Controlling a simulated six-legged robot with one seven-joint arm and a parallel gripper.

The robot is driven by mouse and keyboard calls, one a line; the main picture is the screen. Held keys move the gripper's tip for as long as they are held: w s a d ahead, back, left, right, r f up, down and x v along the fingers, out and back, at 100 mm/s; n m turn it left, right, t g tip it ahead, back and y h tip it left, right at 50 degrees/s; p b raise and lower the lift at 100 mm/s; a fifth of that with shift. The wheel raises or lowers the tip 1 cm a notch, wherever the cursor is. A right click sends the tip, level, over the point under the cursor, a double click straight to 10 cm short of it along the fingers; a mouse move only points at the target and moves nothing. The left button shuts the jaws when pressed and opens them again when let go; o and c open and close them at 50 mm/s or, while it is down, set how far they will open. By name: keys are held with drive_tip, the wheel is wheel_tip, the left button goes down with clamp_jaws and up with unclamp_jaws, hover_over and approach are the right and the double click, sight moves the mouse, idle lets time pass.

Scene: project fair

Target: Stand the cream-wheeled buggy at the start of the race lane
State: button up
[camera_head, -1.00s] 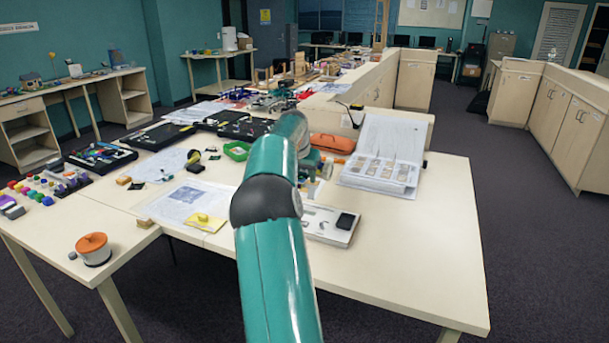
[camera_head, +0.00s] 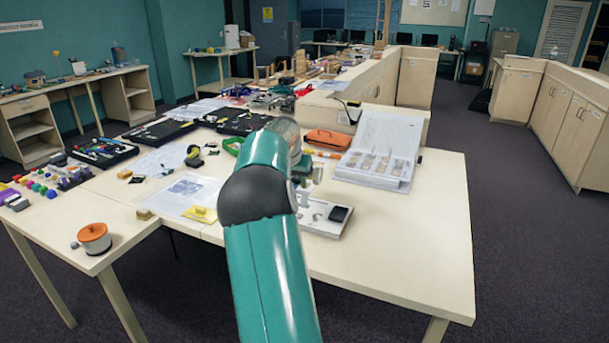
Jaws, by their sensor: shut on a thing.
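My teal arm reaches forward over the near table and covers the middle of the view. Just past its black joint, a small part of my gripper (camera_head: 306,172) shows over the table, beside the white tray. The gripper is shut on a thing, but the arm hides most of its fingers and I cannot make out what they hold. I cannot pick out the cream-wheeled buggy anywhere. I cannot pick out the race lane or its start either.
The near table (camera_head: 400,255) is bare at its front right. An open binder (camera_head: 378,150), an orange case (camera_head: 327,139) and a white tray (camera_head: 325,222) lie near the arm. Black trays (camera_head: 160,133), papers (camera_head: 180,192) and an orange-lidded pot (camera_head: 94,238) are to the left.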

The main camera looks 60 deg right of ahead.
drive_tip(key=w+a+f+n+t+y, duration=0.1)
drive_tip(key=w+a+f+n, duration=0.3)
drive_tip(key=a, duration=1.3)
drive_tip(key=w+a+f+n+t+y, duration=0.1)
drive_tip(key=w+a+f+n, duration=0.4)
drive_tip(key=a, duration=1.2)
drive_tip(key=w+a+f+n+t+y, duration=0.1)
drive_tip(key=w+a+f+n, duration=0.4)
drive_tip(key=a, duration=1.2)
wheel_tip(320, 180, down, 3)
drive_tip(key=shift+w+f+n+y, duration=0.15)
drive_tip(key=shift+n+y, duration=0.35)
drive_tip(key=shift+y, duration=0.1)
drive_tip(key=shift+a, duration=0.15)
